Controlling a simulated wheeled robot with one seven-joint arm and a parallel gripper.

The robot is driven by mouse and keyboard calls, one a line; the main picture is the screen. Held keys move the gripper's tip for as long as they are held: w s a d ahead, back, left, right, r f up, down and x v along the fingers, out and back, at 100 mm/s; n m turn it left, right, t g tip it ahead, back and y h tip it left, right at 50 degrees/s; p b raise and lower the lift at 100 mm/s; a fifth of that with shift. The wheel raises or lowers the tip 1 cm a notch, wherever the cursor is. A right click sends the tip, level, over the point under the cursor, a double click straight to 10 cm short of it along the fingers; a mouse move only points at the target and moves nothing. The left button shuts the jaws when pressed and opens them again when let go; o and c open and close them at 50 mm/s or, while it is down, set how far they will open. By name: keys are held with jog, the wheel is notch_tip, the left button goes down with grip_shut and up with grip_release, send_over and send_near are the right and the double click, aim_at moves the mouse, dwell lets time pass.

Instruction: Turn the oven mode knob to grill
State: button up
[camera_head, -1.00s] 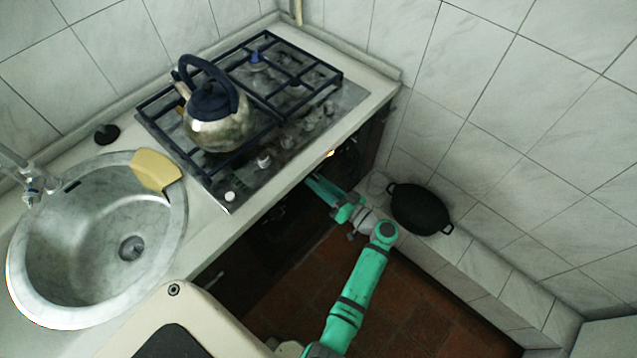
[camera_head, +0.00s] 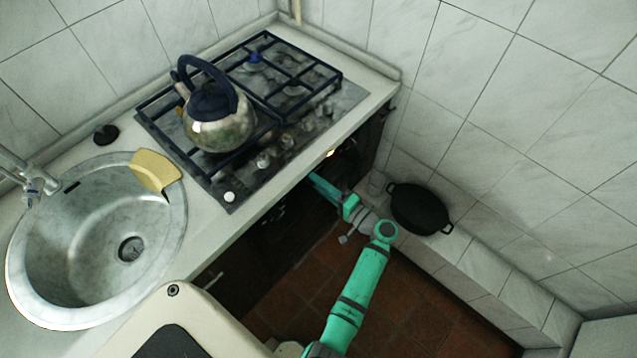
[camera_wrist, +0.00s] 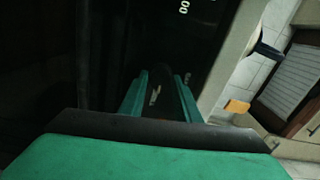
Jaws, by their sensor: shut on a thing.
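The oven (camera_head: 275,215) is the dark front under the counter, partly hidden by the counter edge and my arm. In the wrist view, a dark round knob (camera_wrist: 161,98) with a small pale mark sits between the two green fingers of my gripper (camera_wrist: 164,78). The gripper is shut on the knob. In the head view, my gripper (camera_head: 318,181) reaches in against the oven front just below the counter edge, and the knob is hidden there. The mode markings are too dark to read.
A gas hob (camera_head: 290,110) with a steel kettle (camera_head: 215,130) is above the oven. A sink (camera_head: 80,225) lies at left. A black pot (camera_head: 418,208) stands on the tiled ledge right of my gripper. White display digits (camera_wrist: 183,7) glow on the panel.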

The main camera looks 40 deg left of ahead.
jog(key=shift+m, duration=0.6)
jog(key=o, duration=1)
jog(key=shift+d, duration=0.15)
jog(key=d, duration=0.7)
jog(key=s+d, duration=0.1)
jog(key=d, duration=0.2)
jog(key=shift+d, duration=0.3)
jog(key=shift+f, duration=0.1)
